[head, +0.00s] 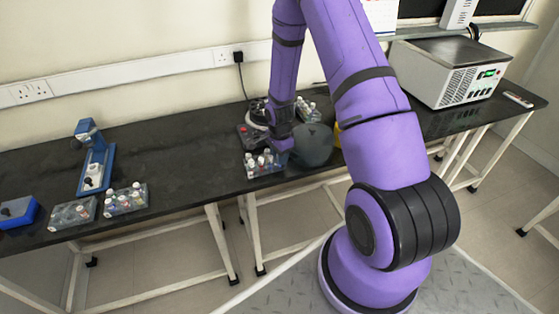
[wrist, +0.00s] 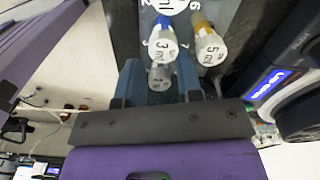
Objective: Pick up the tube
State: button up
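A tube rack (head: 266,172) with several capped tubes stands near the bench's front edge, just below my gripper (head: 281,146) in the head view. In the wrist view, my gripper's two blue-grey fingers (wrist: 160,85) are apart. A small translucent tube part (wrist: 160,77) shows between them, with narrow gaps at its sides. Just beyond are a white-capped tube with blue, marked 3 ml (wrist: 161,45), and one with yellow, marked 5 ml (wrist: 210,48). Another white cap (wrist: 168,4) is cut off at the top. Which tube the task means is not shown.
A dark grey rounded device (head: 314,146) stands right of the rack. A second tube rack (head: 308,113) is behind. Two more racks (head: 72,214) (head: 125,200) and a blue stand (head: 97,165) are at left. A large grey machine (head: 450,72) is at right. The bench middle-left is clear.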

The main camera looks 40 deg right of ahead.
grip_shut()
dwell(0.3)
